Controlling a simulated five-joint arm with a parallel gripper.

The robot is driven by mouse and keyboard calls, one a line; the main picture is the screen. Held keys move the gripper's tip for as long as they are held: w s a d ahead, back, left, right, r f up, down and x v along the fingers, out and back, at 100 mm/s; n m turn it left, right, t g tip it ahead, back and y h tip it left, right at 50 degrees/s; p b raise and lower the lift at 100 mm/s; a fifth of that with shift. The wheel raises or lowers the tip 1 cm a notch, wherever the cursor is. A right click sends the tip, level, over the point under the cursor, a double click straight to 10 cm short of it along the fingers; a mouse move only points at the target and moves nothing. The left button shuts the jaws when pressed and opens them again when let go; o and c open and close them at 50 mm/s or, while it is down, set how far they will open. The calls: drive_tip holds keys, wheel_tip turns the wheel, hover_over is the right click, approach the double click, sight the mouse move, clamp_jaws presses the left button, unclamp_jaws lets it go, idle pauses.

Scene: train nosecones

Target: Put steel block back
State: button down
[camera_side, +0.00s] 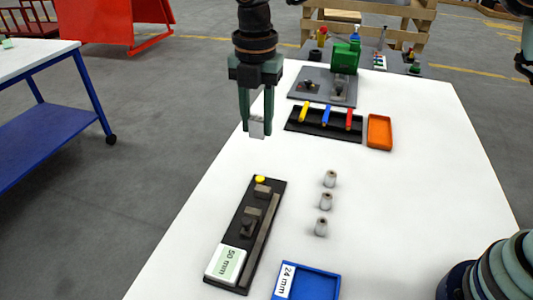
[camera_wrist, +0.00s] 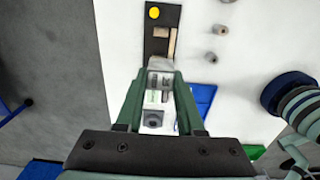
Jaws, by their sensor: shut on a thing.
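My gripper (camera_side: 257,122) is shut on a small silver-grey steel block (camera_side: 257,130), held in the air above the white table. The block also shows between the fingertips in the wrist view (camera_wrist: 160,63). A black fixture (camera_side: 236,228) lies on the table below and nearer the side camera. It carries a yellow button (camera_side: 260,179), grey metal pieces, a long grey rail (camera_side: 262,240) and a display (camera_side: 227,264) reading 50 mm. In the wrist view my fingers and the block hide part of the fixture (camera_wrist: 154,47).
Three grey cylinders (camera_side: 326,201) stand right of the fixture. A blue tray (camera_side: 318,284) marked 24 mm lies in front. A black rack (camera_side: 318,132) with coloured tools, an orange tray (camera_side: 379,130) and a grey plate with a green device (camera_side: 344,58) are farther back.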

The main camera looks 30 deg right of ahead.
drive_tip(key=w+d, duration=1.2)
drive_tip(key=d, duration=0.3)
drive_tip(key=f, duration=1.5)
drive_tip(key=shift+s+d+f, duration=0.1)
drive_tip(key=shift+s+f, duration=0.05)
drive_tip(key=shift+s, duration=0.05)
drive_tip(key=shift+f, duration=2.45)
drive_tip(key=shift+f, duration=0.1)
drive_tip(key=c, duration=0.5)
unclamp_jaws()
